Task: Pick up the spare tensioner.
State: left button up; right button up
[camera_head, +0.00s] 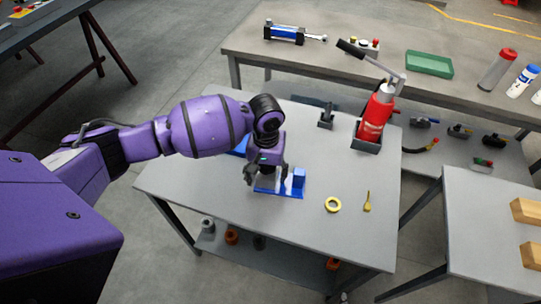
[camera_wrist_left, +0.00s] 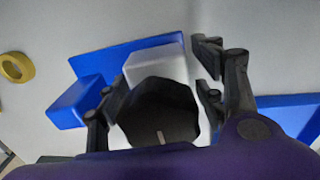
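My left gripper (camera_head: 266,178) points down over a blue holder (camera_head: 292,191) on the grey table. Its fingers are spread on either side of a dark round knob (camera_wrist_left: 158,110), with a pale grey block (camera_wrist_left: 160,65) just behind it. This knob and block look like the spare tensioner, but the gripper hides most of it in the head view. In the left wrist view the blue base (camera_wrist_left: 90,60) lies beneath it, with a raised blue block (camera_wrist_left: 75,103) at left. I see no clear grip on the knob. My right gripper is not in view.
A yellow ring (camera_head: 333,205) and a small yellow tool (camera_head: 367,202) lie right of the holder. A red bottle jack (camera_head: 375,118) and a dark bracket (camera_head: 326,118) stand farther back. A bench (camera_head: 300,60) with a green tray (camera_head: 429,64) is behind. The table's front is clear.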

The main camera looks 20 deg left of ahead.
pick_arm(q)
grip_shut()
jog(key=shift+w+r, duration=0.15)
